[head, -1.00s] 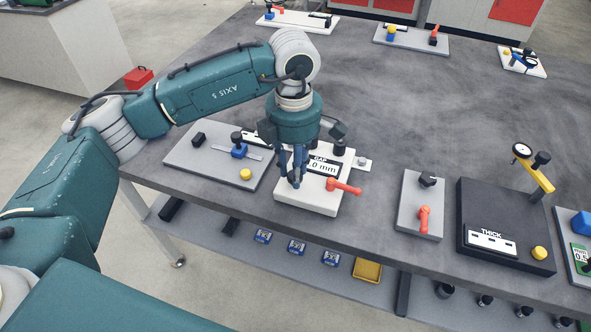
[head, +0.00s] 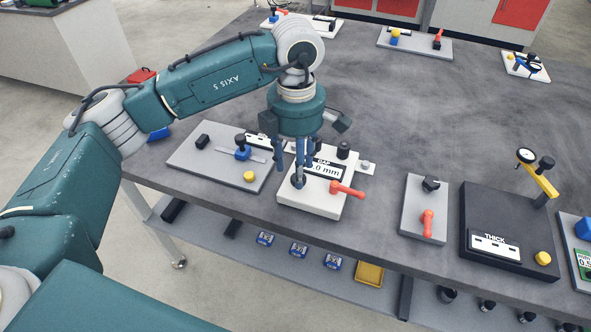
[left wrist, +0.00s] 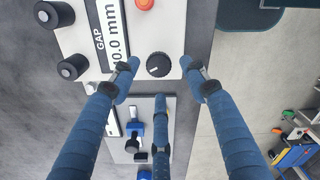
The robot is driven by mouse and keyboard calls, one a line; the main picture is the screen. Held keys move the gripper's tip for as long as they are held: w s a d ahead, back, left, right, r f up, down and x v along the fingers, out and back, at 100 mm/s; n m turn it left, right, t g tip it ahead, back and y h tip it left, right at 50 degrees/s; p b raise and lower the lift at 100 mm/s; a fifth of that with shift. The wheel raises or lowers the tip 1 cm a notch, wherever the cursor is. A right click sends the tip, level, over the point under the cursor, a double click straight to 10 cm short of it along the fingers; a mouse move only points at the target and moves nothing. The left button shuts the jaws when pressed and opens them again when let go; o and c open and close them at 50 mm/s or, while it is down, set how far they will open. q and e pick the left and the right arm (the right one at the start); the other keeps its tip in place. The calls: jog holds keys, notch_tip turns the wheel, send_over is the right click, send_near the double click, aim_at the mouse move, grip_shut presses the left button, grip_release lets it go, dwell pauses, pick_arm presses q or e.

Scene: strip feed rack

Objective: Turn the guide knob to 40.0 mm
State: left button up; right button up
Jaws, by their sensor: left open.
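The GAP unit is a white block (head: 318,207) at the table's near edge, with a display (head: 325,169) marked GAP and mm. In the head view fingers partly cover its figures. My left gripper (head: 298,163) is open, pointing down over the knob end of the block. In the left wrist view its three blue fingers stand spread around the knob, apart from it.
An orange lever (head: 347,189) sticks out beside the knob end, and black posts (head: 343,150) stand at the block's far side. A grey plate (head: 216,171) with a blue slider lies to the left. Clear table lies to the right before another grey plate (head: 411,211).

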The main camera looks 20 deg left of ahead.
aim_at(294, 178)
pick_arm(q)
notch_tip(294, 178, up, 10)
jog(key=shift+a+f, duration=0.15)
jog(key=shift+a, duration=0.05)
jog(key=shift+s+f, duration=0.1)
dwell(0.4)
